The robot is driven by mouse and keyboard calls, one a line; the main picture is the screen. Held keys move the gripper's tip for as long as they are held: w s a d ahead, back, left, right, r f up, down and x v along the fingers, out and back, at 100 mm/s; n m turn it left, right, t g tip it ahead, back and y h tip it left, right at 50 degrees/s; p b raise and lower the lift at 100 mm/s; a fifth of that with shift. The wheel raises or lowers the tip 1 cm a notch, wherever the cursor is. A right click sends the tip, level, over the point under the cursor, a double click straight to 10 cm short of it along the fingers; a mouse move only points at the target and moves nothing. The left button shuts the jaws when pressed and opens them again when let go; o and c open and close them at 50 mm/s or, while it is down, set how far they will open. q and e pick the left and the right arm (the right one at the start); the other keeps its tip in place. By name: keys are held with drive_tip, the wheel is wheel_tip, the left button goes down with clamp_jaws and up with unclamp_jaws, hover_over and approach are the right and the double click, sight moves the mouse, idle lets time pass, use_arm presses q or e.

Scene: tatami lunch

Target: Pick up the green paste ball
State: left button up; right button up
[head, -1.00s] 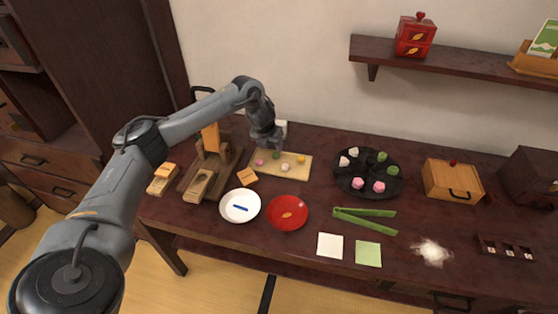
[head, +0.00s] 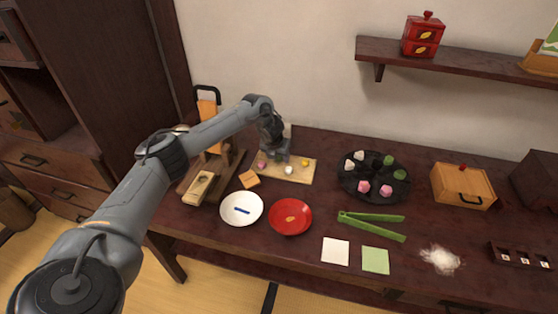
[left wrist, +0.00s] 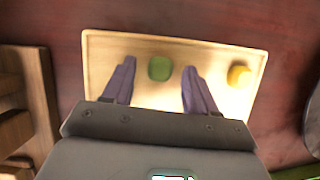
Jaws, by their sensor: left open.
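The green paste ball (left wrist: 160,68) lies on a pale wooden board, seen in the left wrist view between and slightly beyond my two open fingertips. Neither finger appears to touch it. My left gripper (left wrist: 158,82) is open and empty, pointing down over the board (left wrist: 215,107). In the head view my left gripper (head: 279,157) is at the back of the board (head: 304,178) and hides the green ball. Pink, white and yellow (head: 305,162) balls sit near it; the yellow one (left wrist: 238,75) also shows in the left wrist view. My right gripper is not in view.
A black round tray (head: 350,186) with white, green and pink sweets stands to the right. A wooden slicer-like stand (head: 225,165) is left of the board. A white plate (head: 228,216), red plate (head: 290,231) and green tongs (head: 375,227) lie in front.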

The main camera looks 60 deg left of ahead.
use_arm(q)
clamp_jaws()
drive_tip(key=shift+r, duration=0.1)
